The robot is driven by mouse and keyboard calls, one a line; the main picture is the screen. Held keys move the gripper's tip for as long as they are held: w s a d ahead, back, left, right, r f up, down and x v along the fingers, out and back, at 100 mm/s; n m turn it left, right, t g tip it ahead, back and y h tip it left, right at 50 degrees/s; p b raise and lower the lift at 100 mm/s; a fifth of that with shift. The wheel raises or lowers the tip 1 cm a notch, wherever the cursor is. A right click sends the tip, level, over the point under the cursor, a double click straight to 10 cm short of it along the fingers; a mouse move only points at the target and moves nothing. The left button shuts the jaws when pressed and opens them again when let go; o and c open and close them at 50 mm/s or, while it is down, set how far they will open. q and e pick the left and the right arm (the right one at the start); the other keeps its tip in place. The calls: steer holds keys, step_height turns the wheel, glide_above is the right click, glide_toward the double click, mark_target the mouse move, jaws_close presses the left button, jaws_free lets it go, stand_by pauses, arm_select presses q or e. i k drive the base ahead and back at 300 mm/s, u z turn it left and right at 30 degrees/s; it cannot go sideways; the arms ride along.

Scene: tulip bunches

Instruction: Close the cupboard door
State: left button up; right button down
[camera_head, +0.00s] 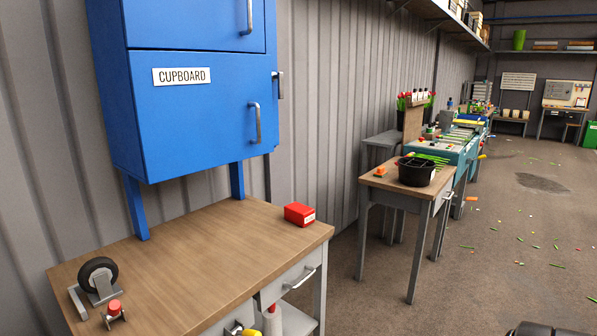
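Another grey handle or latch (278,85) sticks out at the right edge. An upper panel (195,20) with its own handle (249,15) is cut off by the top of the picture.
The wooden bench (190,250) stands below, with a caster wheel (98,275), a small red-topped part (115,310) and a red box (299,214). A smaller table (405,178) holds a black pot (416,171). The floor at right is open, with scattered green bits.

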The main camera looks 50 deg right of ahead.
mark_target(195, 112)
steer(key=k, duration=0.2)
steer(key=z, duration=2.1)
steer(key=i, duration=1.55)
steer(key=u, duration=2)
